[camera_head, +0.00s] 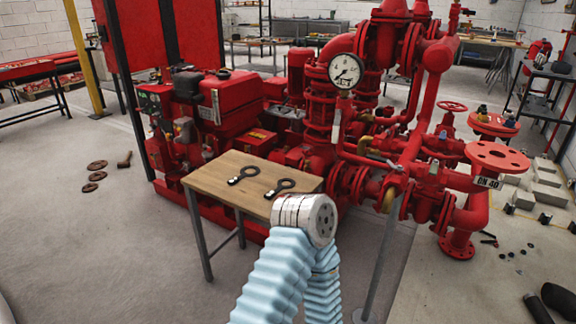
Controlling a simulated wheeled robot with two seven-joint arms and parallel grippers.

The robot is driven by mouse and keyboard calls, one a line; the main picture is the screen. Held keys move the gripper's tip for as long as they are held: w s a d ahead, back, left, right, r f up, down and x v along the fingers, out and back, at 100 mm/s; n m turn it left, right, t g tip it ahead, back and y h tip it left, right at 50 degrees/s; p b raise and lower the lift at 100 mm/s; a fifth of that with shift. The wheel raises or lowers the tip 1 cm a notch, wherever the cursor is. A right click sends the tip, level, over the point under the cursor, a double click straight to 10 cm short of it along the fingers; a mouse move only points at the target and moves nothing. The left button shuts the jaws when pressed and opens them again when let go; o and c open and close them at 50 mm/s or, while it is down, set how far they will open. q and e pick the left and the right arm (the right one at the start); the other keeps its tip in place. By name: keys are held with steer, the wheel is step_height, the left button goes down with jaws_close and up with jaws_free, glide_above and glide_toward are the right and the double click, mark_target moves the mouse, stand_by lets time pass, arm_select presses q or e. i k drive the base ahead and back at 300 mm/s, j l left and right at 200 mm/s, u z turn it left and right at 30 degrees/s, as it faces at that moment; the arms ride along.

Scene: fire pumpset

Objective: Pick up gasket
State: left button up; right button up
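Two flat black ring-shaped gaskets with tabs lie apart on a small wooden-topped table. The left gasket (243,174) is nearer the table's left edge. The right gasket (280,187) lies closer to my arm. Both carry a small white mark on the tab. An arm of mine in a pale blue ribbed sleeve rises from the bottom middle to a white-and-grey joint at the table's front right corner.
The wooden table (222,180) stands before a red pump set (320,110) with a gauge (346,71). A red flange (497,157) marked DN 40 is at right. Rusty discs (97,165) lie on the floor at left. The floor left of the table is mostly clear.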

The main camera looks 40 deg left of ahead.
mark_target(233, 181)
steer(key=u, duration=1.75)
